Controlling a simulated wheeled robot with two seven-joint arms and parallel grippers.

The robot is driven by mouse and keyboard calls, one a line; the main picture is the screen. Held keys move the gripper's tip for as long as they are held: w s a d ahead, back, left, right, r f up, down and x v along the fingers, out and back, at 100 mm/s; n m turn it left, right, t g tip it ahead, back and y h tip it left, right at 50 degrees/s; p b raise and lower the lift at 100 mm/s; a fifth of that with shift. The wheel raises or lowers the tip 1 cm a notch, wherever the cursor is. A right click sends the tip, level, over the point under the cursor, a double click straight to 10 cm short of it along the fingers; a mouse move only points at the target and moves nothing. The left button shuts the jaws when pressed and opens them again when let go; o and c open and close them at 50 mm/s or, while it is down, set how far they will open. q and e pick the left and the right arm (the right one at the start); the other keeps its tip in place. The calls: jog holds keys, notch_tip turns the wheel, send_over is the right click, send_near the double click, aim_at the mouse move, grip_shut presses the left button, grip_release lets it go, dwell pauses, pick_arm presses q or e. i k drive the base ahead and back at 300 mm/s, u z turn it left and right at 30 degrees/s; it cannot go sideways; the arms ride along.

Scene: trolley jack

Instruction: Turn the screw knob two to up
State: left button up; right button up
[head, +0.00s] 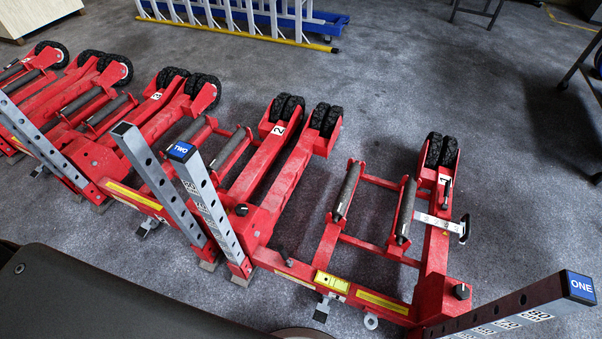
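The red trolley jack two (282,172) stands left of centre in the head view, with a "2" label near its black wheels. Its grey perforated post (208,208) has a blue cap marked TWO (181,150). A small black screw knob (241,209) sits on the red frame just right of this post. Neither of my grippers is in view, and nothing touches the knob.
Jack one (437,262) stands to the right, with its own black knob (461,291) and a post capped ONE (581,287). Jack three (168,112) is close on the left. A blue rack (318,23) with silver bars lies behind.

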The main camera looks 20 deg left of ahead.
aim_at(242, 209)
jog(key=u, duration=1.15)
